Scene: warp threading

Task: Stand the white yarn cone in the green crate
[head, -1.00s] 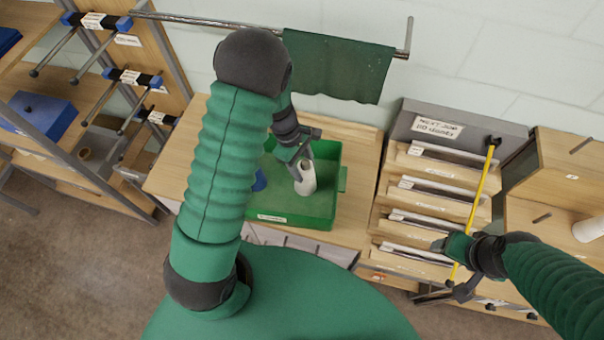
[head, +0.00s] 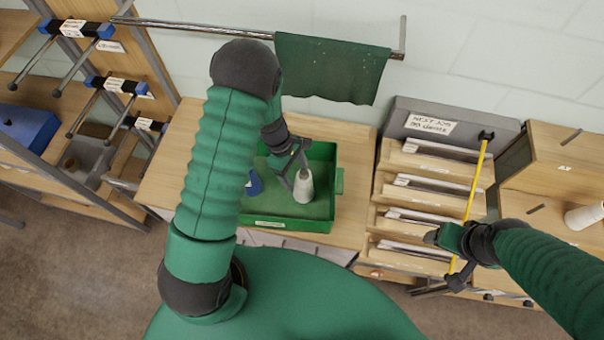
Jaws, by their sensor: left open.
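The white yarn cone (head: 303,188) stands upright on the floor of the green crate (head: 300,225), in its right half. My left gripper (head: 295,168) is open, its fingers just above and to the left of the cone's upper part. Whether a finger still touches the cone is hard to tell. My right gripper (head: 447,258) is away to the right, in front of the drawer unit, and overlaps the yellow strip (head: 476,182) in the picture. Its jaw state is unclear.
A blue object (head: 254,184) sits in the crate left of the cone, partly hidden by my arm. A drawer unit (head: 424,205) stands right of the crate. A green cloth (head: 330,70) hangs on a rail above. Another white cone (head: 584,217) lies at far right.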

